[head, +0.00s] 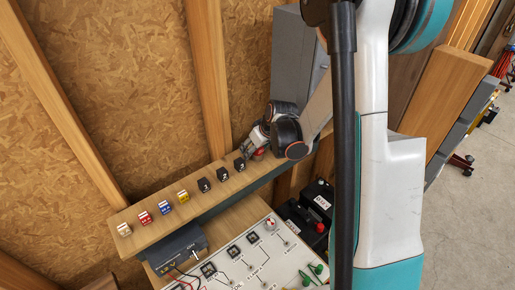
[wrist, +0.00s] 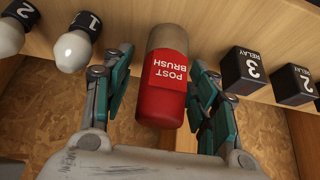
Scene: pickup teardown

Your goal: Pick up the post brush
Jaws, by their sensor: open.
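The fingers are open, one on each side, with a visible gap on the left and a smaller one on the right. In the head view my gripper (head: 254,144) is at the far right part of the wooden shelf, and a bit of the red brush (head: 259,154) shows below it. The rest is hidden by my arm.
Black relay blocks, such as relay 3 (wrist: 243,70), stand right of the brush in the wrist view; white bulbs (wrist: 73,51) are on the left. The wooden shelf (head: 150,208) also carries coloured fuses (head: 164,207). A chipboard wall (head: 130,90) stands behind it.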

